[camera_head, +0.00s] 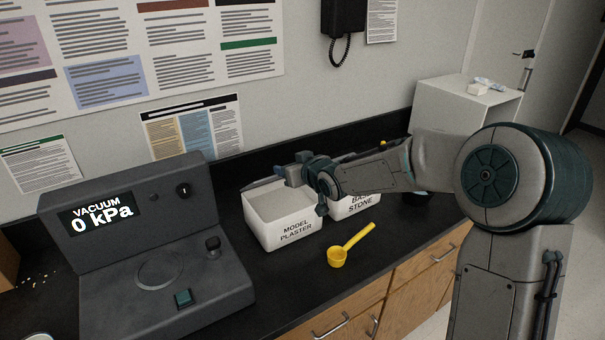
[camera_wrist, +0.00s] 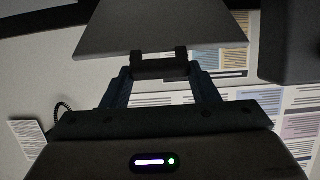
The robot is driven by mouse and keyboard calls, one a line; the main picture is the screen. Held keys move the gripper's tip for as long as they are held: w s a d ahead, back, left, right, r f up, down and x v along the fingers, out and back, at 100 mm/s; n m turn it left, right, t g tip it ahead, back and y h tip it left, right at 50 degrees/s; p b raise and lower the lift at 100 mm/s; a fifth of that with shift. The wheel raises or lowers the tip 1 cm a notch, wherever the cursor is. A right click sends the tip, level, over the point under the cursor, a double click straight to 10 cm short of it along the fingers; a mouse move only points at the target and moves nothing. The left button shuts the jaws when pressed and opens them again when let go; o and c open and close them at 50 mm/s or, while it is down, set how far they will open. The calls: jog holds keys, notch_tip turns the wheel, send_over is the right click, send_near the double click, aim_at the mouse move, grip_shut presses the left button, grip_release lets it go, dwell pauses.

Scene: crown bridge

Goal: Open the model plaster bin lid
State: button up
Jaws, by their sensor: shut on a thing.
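The model plaster bin (camera_head: 284,235) is a white box with a black label, standing on the dark counter left of the base stone bin (camera_head: 359,206). Its top is uncovered and its pale inside shows. Its grey lid (camera_wrist: 160,28) fills the top of the wrist view, with a dark handle (camera_wrist: 160,69) on its edge. My gripper (camera_wrist: 160,75) is shut on that handle. In the head view my gripper (camera_head: 283,174) is at the back of the bin's top, where a thin grey edge of the lid (camera_head: 262,183) shows raised. My wrist partly covers the base stone bin.
A yellow scoop (camera_head: 350,245) lies on the counter in front of the bins. The dark vacuum machine (camera_head: 150,240) stands to the left, reading 0 kPa. A white cabinet (camera_head: 465,110) stands at the right. The poster wall rises close behind the bins.

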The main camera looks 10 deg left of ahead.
jog(key=shift+w+a+r, duration=0.2)
jog(key=shift+w+r, duration=0.1)
jog(key=shift+r, duration=0.2)
jog(key=o, duration=1.4)
jog(key=shift+w+f, duration=0.1)
jog(key=p+v, duration=0.3)
jog(key=v, duration=1)
jog(key=shift+s+d, duration=0.2)
jog(key=shift+s, duration=0.15)
